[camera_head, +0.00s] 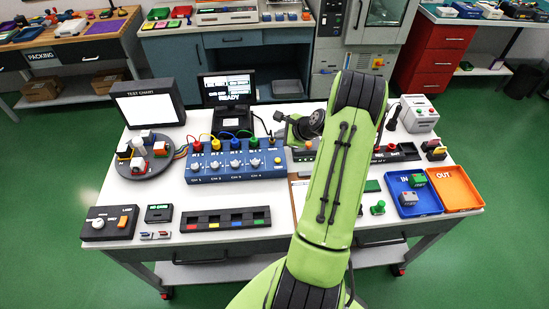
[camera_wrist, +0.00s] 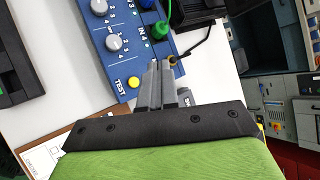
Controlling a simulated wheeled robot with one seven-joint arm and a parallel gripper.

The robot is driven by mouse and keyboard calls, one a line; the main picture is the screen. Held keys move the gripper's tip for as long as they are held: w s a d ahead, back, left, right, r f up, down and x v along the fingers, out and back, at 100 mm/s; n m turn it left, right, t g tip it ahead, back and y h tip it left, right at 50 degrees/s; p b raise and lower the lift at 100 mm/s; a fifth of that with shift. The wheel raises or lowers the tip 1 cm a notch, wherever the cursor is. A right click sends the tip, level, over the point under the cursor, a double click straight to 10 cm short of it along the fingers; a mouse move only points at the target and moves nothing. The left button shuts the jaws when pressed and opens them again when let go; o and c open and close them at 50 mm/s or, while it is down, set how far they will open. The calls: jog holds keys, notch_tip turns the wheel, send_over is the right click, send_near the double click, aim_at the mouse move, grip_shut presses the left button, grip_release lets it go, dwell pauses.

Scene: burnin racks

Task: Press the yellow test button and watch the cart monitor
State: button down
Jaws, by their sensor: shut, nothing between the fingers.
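The yellow test button (camera_wrist: 134,82) sits at the corner of a blue channel box (camera_wrist: 105,45), beside a TEST label. In the head view the button (camera_head: 277,160) is at the right end of the blue box (camera_head: 207,172). My gripper (camera_wrist: 161,64) is shut and empty. Its fingertips appear just right of the button in the wrist view, and I cannot tell their height above the box. In the head view my arm hides most of my gripper.
A TEST CHART lightbox (camera_head: 148,108) and a round stand with coloured blocks (camera_head: 146,165) are at the left. A blue IN tray (camera_head: 420,207) and orange OUT tray (camera_head: 462,200) are at the right. Cables rise from the box.

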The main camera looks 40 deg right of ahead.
aim_at(279, 162)
jog(key=shift+w+a, duration=0.1)
jog(key=shift+a, duration=0.1)
notch_tip(279, 162, down, 9)
jog(key=b, duration=0.6)
jog(key=shift+b, duration=0.4)
dwell(1.4)
jog(key=shift+f, duration=0.35)
jog(key=shift+f+b, duration=0.5)
jog(key=shift+b, duration=0.1)
dwell(0.4)
jog(key=shift+r, duration=0.15)
jog(key=shift+r+p, duration=0.75)
jog(key=shift+r, duration=0.05)
